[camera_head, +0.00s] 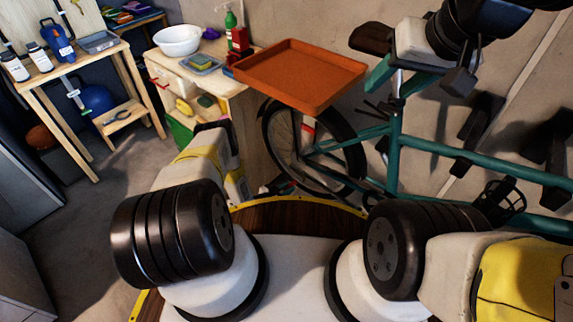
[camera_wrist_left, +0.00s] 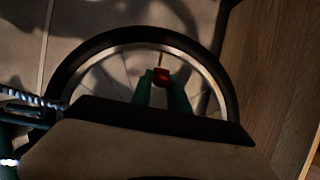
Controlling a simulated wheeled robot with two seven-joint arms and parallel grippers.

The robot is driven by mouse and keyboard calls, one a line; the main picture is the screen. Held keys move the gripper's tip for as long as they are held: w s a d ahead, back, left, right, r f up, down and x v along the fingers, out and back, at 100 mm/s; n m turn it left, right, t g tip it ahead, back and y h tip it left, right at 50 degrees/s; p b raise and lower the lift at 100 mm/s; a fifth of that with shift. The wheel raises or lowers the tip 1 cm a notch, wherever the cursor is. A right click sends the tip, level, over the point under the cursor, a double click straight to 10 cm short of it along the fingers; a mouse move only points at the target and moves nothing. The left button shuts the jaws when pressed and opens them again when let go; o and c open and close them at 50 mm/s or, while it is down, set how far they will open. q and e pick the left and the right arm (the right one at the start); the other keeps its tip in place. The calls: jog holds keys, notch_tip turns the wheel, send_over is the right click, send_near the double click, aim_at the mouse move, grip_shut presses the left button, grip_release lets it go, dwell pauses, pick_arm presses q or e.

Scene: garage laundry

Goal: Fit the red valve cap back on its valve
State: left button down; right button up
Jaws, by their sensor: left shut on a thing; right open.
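The small red valve cap (camera_wrist_left: 160,77) shows in the left wrist view, held between the two green fingertips of my left gripper (camera_wrist_left: 161,87). The pale, brass-coloured valve (camera_wrist_left: 161,59) stands at the inner edge of the bike wheel's rim (camera_wrist_left: 120,41), in line with the cap. Cap and valve look very close; I cannot tell whether they touch. In the head view my left arm hides most of this gripper, and I cannot pick out the cap. My right gripper (camera_head: 400,72) is at the upper right of the head view, open and empty, by the bike's seat post.
The teal bike (camera_head: 465,164) stands along the wall, its wheel (camera_head: 348,135) beside a wooden cabinet (camera_head: 250,128). An orange tray (camera_head: 300,72) overhangs above the wheel. A workbench (camera_head: 70,68) stands at the left. Grey floor (camera_head: 80,215) is clear there.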

pick_arm(q)
jog(key=w+d, duration=0.5)
jog(key=w, duration=0.3)
jog(key=shift+d, duration=0.4)
jog(key=shift+f, duration=0.3)
dwell(0.3)
jog(key=shift+f, duration=0.75)
jog(key=shift+f, duration=0.15)
jog(key=shift+f, duration=0.25)
jog(key=c, duration=1.2)
grip_release()
